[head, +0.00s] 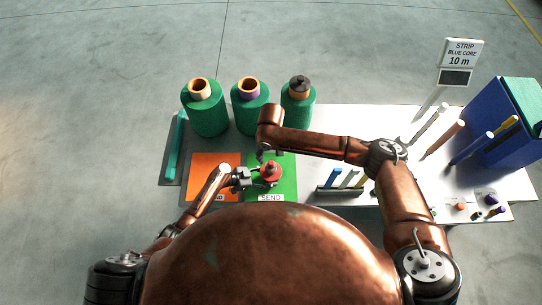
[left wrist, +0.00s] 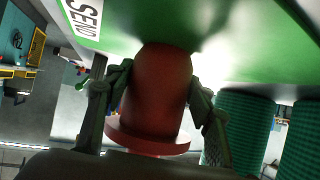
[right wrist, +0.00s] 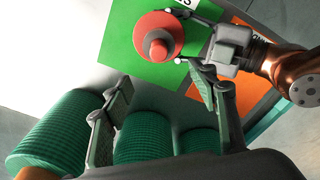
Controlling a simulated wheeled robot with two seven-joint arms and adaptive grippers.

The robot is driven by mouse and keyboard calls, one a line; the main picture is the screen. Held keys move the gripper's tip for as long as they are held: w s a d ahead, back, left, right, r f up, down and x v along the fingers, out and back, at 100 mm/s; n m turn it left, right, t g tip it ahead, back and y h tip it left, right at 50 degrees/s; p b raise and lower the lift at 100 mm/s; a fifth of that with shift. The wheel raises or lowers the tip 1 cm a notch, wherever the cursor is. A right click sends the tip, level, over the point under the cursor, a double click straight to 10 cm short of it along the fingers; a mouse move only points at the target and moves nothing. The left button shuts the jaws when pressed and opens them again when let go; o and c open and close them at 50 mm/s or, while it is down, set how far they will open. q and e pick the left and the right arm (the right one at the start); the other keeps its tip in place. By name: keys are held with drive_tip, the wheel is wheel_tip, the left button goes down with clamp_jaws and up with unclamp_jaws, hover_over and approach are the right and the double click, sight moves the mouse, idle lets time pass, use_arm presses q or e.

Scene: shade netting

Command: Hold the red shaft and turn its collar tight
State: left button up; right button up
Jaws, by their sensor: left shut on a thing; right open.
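The red shaft (head: 271,169) stands on or just over the green mat (head: 288,184). In the left wrist view the shaft (left wrist: 160,85) is a dark red cylinder with a wide red flange (left wrist: 147,138). My left gripper (head: 262,178) is shut on it from the side. In the right wrist view the shaft is seen end-on, a round red disc (right wrist: 158,36) with a smaller stub at its centre. My right gripper (head: 263,153) is above it, open and empty, its two fingers (right wrist: 158,105) apart from the red piece. I cannot tell the collar from the flange.
Several green netting rolls (head: 206,113) stand along the back edge. An orange mat (head: 207,172) lies left of the green one. A rack (head: 340,191) of coloured sticks, upright rods (head: 472,148), a sign (head: 461,53) and a blue bin (head: 503,122) are to the right.

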sight(271, 166)
drive_tip(key=shift+s+d+f+g, duration=0.3)
drive_tip(key=shift+s+d, duration=0.1)
drive_tip(key=shift+s, duration=0.35)
drive_tip(key=shift+f, duration=4.4)
drive_tip(key=shift+c, duration=0.3)
clamp_jaws()
